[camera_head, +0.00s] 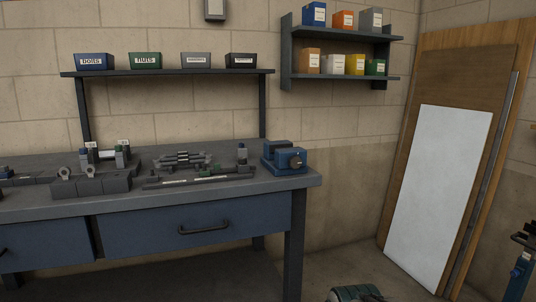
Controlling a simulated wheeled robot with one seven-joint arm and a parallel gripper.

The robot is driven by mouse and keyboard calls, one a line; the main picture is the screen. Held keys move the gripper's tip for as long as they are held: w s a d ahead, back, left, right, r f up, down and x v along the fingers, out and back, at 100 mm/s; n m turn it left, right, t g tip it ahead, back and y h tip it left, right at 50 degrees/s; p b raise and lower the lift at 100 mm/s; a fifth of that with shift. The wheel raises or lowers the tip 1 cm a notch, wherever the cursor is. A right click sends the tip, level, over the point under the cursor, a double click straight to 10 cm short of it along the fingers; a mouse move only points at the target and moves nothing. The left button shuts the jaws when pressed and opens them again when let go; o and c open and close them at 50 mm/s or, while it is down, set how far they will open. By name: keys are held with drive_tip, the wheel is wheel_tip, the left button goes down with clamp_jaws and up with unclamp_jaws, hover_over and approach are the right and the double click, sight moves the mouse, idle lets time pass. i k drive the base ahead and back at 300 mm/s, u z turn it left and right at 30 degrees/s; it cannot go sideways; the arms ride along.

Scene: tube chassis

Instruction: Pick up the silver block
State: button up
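I cannot single out one silver block. Several grey blocks (90,187) stand in a row near the front edge of the workbench (230,191), left of its middle. Two of them seem to carry ring-like pieces on top. A stack of grey bars (180,160) lies farther back on the bench. These pieces are small and dark, so their material is hard to tell. My gripper is not in view.
A blue vise (284,157) sits at the bench's right end. Labelled bins (145,61) line the shelf above; small boxes (355,64) fill wall shelves. Boards (440,185) lean on the right wall. A dark green object (355,293) shows at the bottom edge.

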sight(240, 152)
drive_tip(key=z, duration=1.35)
drive_tip(key=i, duration=1.1)
drive_tip(key=u, duration=1.3)
